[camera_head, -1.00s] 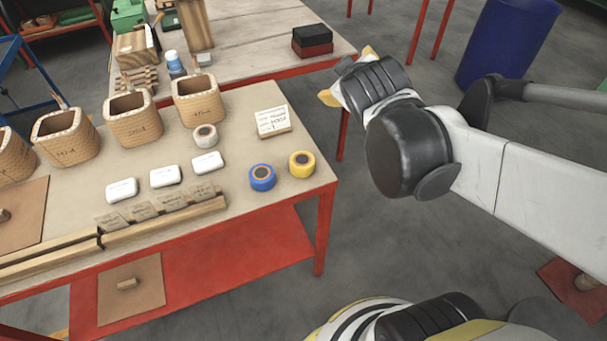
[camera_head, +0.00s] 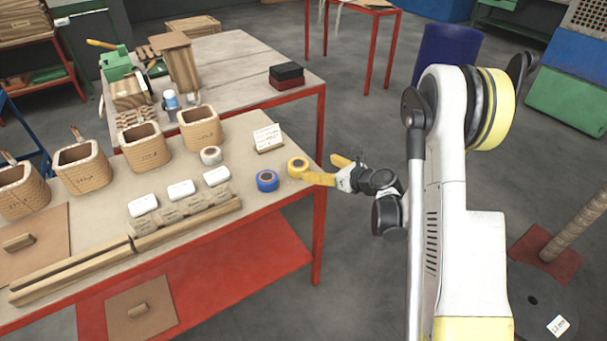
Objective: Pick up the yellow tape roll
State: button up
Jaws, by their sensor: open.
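The yellow tape roll (camera_head: 297,167) lies flat near the right end of the wooden-topped table (camera_head: 246,215), with its round opening facing up. My gripper (camera_head: 327,169) has yellow fingers that are spread apart. One finger tip is at the right side of the roll and overlaps its edge in the picture; I cannot tell if it touches. The other finger is farther back and to the right, beyond the table's edge. Nothing is between the fingers.
A written card (camera_head: 268,136) stands behind.

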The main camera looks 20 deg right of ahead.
aim_at(303, 167)
jog(key=b+x, duration=0.1)
jog(key=x, duration=0.2)
jog(key=f+x, duration=0.1)
jog(key=x, duration=0.2)
jog(key=shift+s+b, duration=0.15)
jog(key=shift+b, duration=0.25)
jog(key=x, duration=0.1)
jog(key=b+x, duration=0.1)
jog(key=x, duration=0.1)
jog(key=b+x, duration=0.1)
jog(key=x, duration=0.1)
jog(key=shift+s+a+f, duration=0.25)
jog(key=shift+r, duration=0.15)
jog(key=c, duration=1.3)
